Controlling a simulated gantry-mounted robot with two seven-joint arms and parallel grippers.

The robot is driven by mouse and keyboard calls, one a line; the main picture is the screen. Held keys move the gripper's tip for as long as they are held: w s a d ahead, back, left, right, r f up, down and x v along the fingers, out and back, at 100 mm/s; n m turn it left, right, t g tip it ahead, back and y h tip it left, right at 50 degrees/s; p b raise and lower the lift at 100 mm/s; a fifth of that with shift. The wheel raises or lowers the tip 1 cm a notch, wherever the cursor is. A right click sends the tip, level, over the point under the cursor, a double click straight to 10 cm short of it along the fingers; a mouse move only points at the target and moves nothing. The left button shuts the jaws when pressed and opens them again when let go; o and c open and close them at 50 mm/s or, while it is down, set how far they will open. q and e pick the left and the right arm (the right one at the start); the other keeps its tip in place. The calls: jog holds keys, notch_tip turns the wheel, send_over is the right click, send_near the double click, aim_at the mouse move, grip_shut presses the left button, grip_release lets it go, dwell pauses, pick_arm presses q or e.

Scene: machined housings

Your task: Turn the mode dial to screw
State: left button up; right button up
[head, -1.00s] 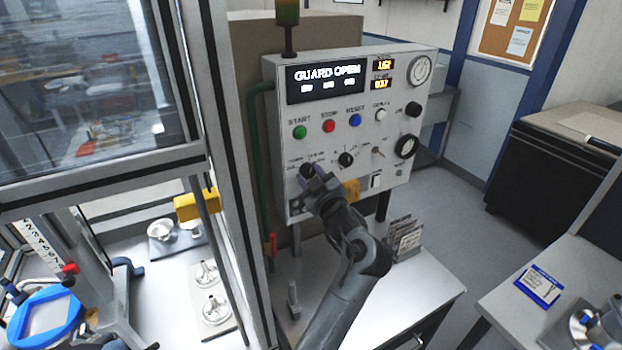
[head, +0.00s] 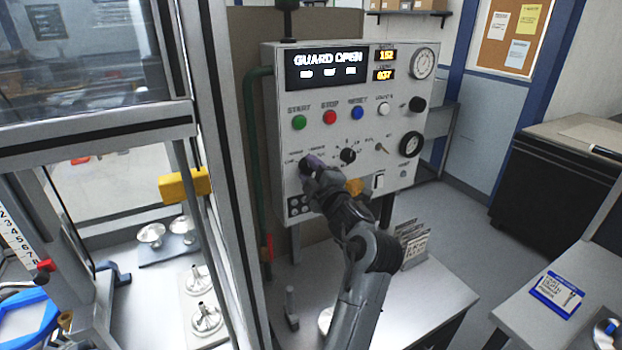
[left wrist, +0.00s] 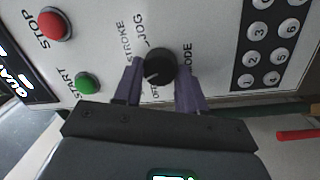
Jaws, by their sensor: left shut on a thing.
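The mode dial (left wrist: 160,68) is a round black knob with a pale pointer line on the white control panel (head: 284,90). In the left wrist view I read STROKE, JOG and part of MODE around it; other lettering is partly covered. My left gripper (left wrist: 158,82) has its purple fingers on both sides of the dial and is shut on it. In the head view, my left gripper (head: 312,166) is at the panel's lower left and largely hides the dial. My right gripper is not in view.
Green (head: 299,122), red (head: 330,117) and blue (head: 357,113) buttons sit above the dial. A second black knob (head: 347,156) is close to its right. A keypad (left wrist: 262,45) is beside the dial. The display (head: 327,69) reads GUARD OPEN. A framed enclosure stands at left.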

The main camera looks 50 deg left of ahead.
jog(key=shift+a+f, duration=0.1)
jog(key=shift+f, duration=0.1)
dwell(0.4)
pick_arm(q)
jog(key=o, duration=1.1)
jog(key=shift+c, duration=0.2)
jog(key=shift+d, duration=0.15)
